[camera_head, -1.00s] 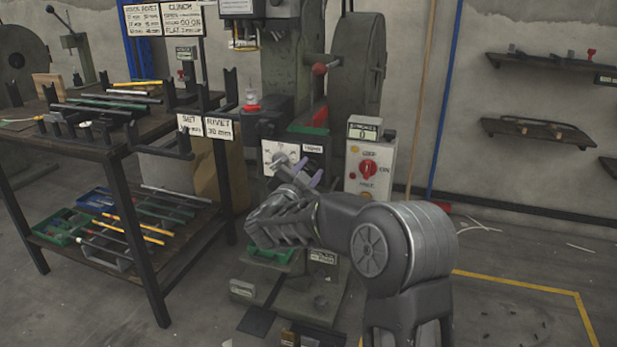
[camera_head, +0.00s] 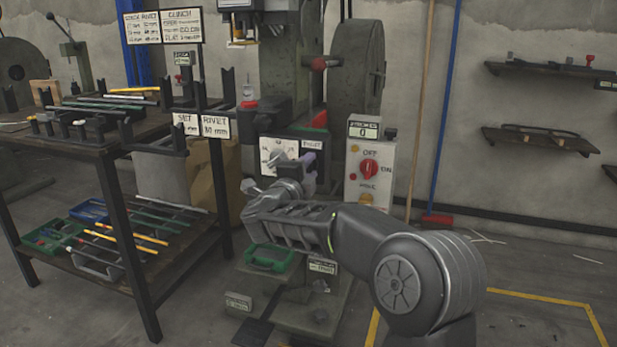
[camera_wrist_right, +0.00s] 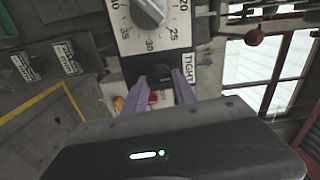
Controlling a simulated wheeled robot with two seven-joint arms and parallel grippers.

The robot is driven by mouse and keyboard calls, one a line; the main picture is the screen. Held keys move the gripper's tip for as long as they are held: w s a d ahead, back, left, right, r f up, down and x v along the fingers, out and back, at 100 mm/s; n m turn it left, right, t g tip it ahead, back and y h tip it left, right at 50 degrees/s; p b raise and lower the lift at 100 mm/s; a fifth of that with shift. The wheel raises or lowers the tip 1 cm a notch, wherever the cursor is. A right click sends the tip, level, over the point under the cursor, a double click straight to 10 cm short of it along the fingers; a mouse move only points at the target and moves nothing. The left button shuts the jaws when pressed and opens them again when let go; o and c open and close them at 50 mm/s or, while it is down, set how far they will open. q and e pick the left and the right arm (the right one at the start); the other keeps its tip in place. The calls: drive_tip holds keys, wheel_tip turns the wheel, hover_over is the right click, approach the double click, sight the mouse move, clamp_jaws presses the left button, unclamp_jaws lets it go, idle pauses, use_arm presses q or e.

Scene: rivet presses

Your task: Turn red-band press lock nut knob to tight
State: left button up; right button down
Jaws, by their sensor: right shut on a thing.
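Beside the dial, the dark lock nut knob (camera_wrist_right: 160,74) sits between the purple fingers of my right gripper (camera_wrist_right: 159,92). The gripper is shut on it, and the fingers hide part of the knob. A TIGHT label (camera_wrist_right: 190,68) is right of the knob in that view. In the head view the right gripper (camera_head: 308,167) is at the panel. My left gripper is not in view.
A control box (camera_head: 369,170) with a red switch stands right of the gripper, close to my arm. A workbench (camera_head: 118,200) with rods and trays is at the left. A green tray (camera_head: 270,257) lies low on the press base.

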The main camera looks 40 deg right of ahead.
drive_tip(key=shift+f+m+b, duration=0.1)
drive_tip(key=shift+m+b, duration=0.2)
drive_tip(key=shift+m, duration=0.3)
drive_tip(key=c, duration=1)
unclamp_jaws()
drive_tip(key=shift+s, duration=0.1)
drive_tip(key=p+v, duration=0.2)
drive_tip(key=v, duration=0.5)
drive_tip(key=shift+s+a, duration=0.2)
drive_tip(key=shift+a, duration=0.15)
drive_tip(key=shift+w, duration=0.1)
